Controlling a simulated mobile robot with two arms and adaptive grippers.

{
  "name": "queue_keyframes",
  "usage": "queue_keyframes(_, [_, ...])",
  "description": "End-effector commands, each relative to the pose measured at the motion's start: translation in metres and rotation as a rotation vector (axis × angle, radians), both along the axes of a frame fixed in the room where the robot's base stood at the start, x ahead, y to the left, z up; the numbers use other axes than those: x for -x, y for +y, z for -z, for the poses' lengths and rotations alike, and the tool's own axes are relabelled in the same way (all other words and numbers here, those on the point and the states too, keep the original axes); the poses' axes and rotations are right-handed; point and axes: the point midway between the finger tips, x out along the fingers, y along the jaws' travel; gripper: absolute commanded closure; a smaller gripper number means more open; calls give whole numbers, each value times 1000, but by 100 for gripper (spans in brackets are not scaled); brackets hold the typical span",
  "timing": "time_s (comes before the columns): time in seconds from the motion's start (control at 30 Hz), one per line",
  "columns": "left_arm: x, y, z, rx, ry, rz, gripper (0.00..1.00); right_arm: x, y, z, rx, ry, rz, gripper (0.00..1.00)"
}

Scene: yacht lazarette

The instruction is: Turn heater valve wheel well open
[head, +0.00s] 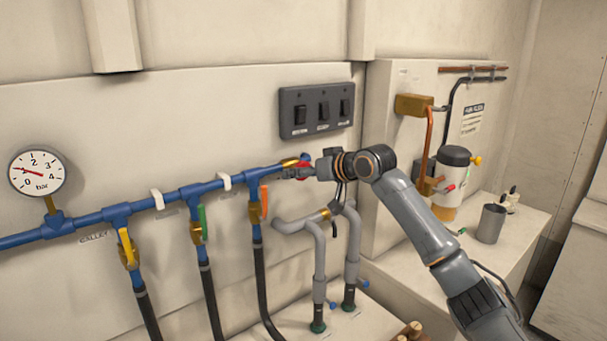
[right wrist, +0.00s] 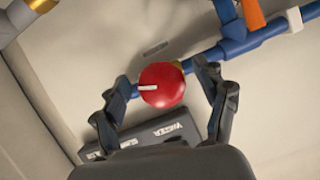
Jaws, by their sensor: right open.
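A round red valve wheel (right wrist: 162,85) with a white pointer mark sits on the blue pipe in the right wrist view. The mark points left in that view. In the head view only a sliver of the wheel (head: 303,164) shows, mostly hidden by my gripper. My right gripper (head: 297,171) is at the right end of the blue pipe. In the right wrist view its fingers are open, one on each side of the wheel, with visible gaps between them and the rim. My left gripper is not in view.
The blue pipe (head: 86,220) carries valves with yellow, green and orange levers (head: 264,200). A black switch panel (head: 317,109) is close above my right gripper. A gauge (head: 37,172) is at left. A cylindrical heater unit (head: 450,181) and grey cup (head: 491,223) stand at right.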

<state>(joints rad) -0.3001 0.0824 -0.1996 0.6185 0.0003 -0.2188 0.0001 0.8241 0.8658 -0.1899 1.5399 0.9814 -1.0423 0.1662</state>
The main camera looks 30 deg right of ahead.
Motion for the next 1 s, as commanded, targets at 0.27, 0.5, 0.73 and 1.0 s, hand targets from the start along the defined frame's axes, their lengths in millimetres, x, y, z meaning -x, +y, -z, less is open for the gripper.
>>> queue_keyframes(0.27, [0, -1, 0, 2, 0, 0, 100, 40, -8, -15, 6, 1, 2, 27])
queue_keyframes(0.5, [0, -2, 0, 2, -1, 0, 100, 85, -13, -33, 6, 4, 0, 27])
queue_keyframes(0.73, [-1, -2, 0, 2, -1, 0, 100, 106, -16, -42, 2, 3, 0, 27])
queue_keyframes(1.0, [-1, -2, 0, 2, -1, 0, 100, 108, -16, -44, 0, 2, 0, 27])
